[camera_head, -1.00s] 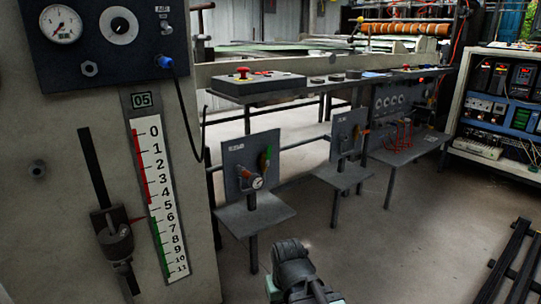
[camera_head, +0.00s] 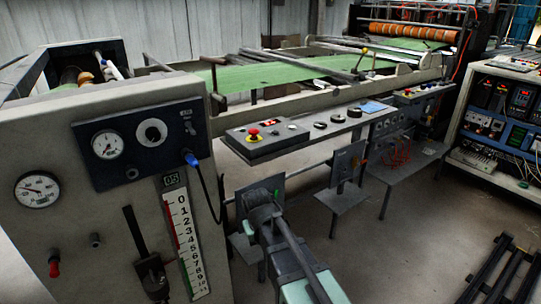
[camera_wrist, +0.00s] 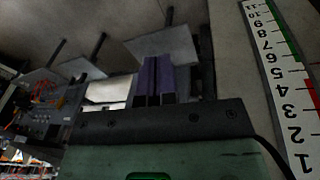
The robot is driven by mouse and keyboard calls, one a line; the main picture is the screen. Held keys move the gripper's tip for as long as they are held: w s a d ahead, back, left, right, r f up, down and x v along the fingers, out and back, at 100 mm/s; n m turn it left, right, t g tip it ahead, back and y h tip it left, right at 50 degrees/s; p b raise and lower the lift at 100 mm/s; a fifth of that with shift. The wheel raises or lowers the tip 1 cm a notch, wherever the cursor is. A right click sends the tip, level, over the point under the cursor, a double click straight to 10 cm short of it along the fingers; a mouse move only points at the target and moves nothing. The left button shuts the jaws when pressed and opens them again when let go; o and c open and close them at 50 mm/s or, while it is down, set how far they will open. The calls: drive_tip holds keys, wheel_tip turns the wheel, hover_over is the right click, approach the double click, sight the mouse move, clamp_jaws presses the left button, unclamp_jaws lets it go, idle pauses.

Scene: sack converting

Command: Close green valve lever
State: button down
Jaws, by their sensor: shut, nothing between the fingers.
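The small valve panel (camera_head: 244,203) stands beside the large grey machine cabinet in the head view. A small green patch at its right edge looks like the green valve lever (camera_head: 277,194). The rest of the lever and the valve body are hidden behind my arm, so I cannot tell the lever's angle. My gripper (camera_wrist: 156,82) shows in the wrist view as two purple fingers side by side, shut and empty. A grey plate (camera_wrist: 165,44) is beyond the fingertips. I cannot make out the lever in the wrist view or tell whether the fingers touch anything.
The machine cabinet (camera_head: 130,200), with gauges and a numbered scale (camera_head: 186,243), is close on the left. A control desk (camera_head: 268,136) with a red button is behind the panel. A second panel (camera_head: 347,161) stands to the right.

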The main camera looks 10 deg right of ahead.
sight(275, 195)
drive_tip(key=w+a+r+n+t+h+p, duration=0.1)
drive_tip(key=w+a+r+t+p, duration=0.15)
drive_tip(key=w+r+p, duration=0.85)
drive_tip(key=shift+n+t+h, duration=0.3)
drive_tip(key=shift+t, duration=0.55)
drive_tip(key=w+d+f+b, duration=0.3)
drive_tip(key=w+f+b, duration=0.1)
drive_tip(key=b, duration=0.3)
drive_tip(key=w+d+f+b, duration=0.3)
drive_tip(key=w+f+b, duration=0.2)
drive_tip(key=b, duration=0.2)
drive_tip(key=w+d+f+b, duration=0.4)
drive_tip(key=w+f+b, duration=0.1)
drive_tip(key=b, duration=0.2)
drive_tip(key=shift+w+f+b, duration=0.2)
drive_tip(key=shift+b, duration=0.15)
drive_tip(key=shift+w, duration=0.1)
